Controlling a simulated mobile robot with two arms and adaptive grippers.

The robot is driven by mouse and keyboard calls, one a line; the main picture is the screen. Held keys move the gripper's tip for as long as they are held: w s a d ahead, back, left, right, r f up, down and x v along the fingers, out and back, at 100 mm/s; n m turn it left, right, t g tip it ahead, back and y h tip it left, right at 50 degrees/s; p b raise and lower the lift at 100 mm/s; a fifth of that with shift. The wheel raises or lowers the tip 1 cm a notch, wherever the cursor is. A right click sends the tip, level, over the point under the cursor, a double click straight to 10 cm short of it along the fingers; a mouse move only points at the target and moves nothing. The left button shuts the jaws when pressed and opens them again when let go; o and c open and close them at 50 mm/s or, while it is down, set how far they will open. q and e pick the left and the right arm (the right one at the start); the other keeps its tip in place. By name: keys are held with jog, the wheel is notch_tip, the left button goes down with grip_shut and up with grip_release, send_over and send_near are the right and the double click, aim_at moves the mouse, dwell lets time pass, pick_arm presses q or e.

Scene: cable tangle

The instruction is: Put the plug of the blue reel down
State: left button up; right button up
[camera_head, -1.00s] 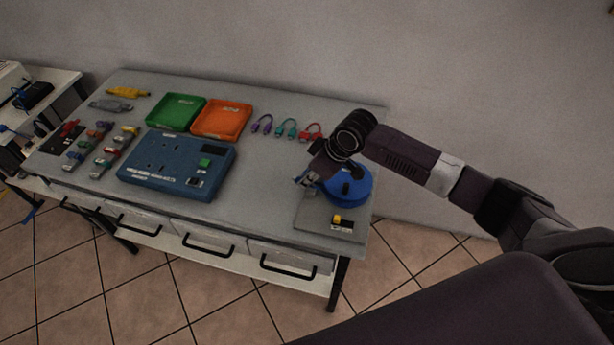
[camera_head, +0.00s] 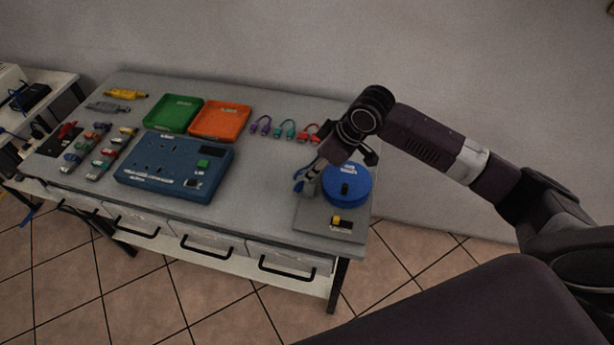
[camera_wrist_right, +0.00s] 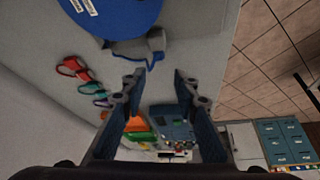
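The blue reel (camera_head: 347,186) sits on a grey mat (camera_head: 310,222) at the right end of the table. In the right wrist view, the reel (camera_wrist_right: 115,14) fills the top edge. Its grey plug (camera_wrist_right: 156,42) and a short blue cable (camera_wrist_right: 128,50) lie beside it, just beyond my fingertips. My right gripper (camera_wrist_right: 162,80) is open, with an empty gap between its fingers. In the head view, my right gripper (camera_head: 314,171) is just left of the reel, above the mat, and partly hides the plug. My left gripper is not in view.
A blue panel box (camera_head: 172,168), a green tray (camera_head: 174,113) and an orange tray (camera_head: 220,121) stand left of the reel. Short coloured cables (camera_head: 284,130) lie behind. A yellow-and-black piece (camera_head: 341,221) lies at the mat's front. The table between box and mat is clear.

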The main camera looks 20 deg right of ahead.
jog(key=v, duration=0.6)
jog(key=shift+r+b, duration=0.15)
jog(key=shift+b, duration=0.15)
